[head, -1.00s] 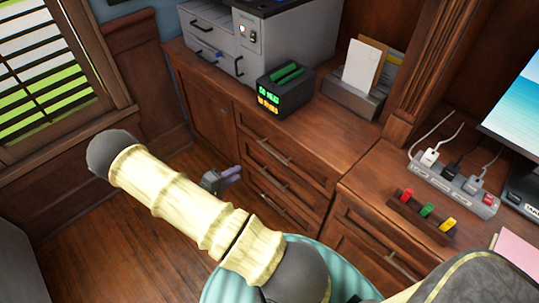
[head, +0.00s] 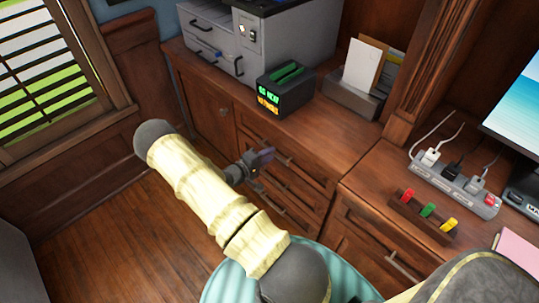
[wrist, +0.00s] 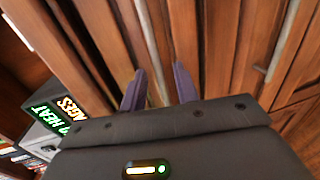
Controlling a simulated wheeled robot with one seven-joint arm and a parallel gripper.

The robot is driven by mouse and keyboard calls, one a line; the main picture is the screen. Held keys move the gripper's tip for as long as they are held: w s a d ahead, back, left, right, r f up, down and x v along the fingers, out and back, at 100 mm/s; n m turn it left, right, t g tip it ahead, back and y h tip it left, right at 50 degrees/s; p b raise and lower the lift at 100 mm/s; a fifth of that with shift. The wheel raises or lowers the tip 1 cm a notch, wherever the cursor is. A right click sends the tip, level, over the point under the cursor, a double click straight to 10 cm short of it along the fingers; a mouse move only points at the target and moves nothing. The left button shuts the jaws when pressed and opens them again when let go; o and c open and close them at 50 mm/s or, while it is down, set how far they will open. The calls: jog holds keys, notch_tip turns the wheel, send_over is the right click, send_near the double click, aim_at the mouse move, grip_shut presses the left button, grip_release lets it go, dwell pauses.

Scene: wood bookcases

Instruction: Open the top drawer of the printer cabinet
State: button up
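The printer cabinet (head: 215,88) is brown wood and stands along the wall, with a door at its left and a stack of drawers at its right. The top drawer (head: 309,172) looks shut, and its metal bar handle is partly hidden by my gripper. My gripper (head: 266,155) is in front of the drawer stack, close to the top drawer's handle. In the wrist view my gripper (wrist: 160,84) has its two purple fingers apart, pointing at the drawer fronts. A pale bar (wrist: 151,50) shows between them; I cannot tell whether they touch it.
A grey printer (head: 284,38), a black device with a lit display (head: 284,92) and a paper holder (head: 351,94) stand on the cabinet. A desk with a power strip (head: 455,182) is at the right. Floor (head: 110,240) is clear at the left.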

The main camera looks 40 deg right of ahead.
jog(key=shift+d+f, duration=0.1)
jog(key=shift+d, duration=0.5)
jog(key=shift+c, duration=0.2)
grip_shut()
jog(key=shift+a, duration=0.15)
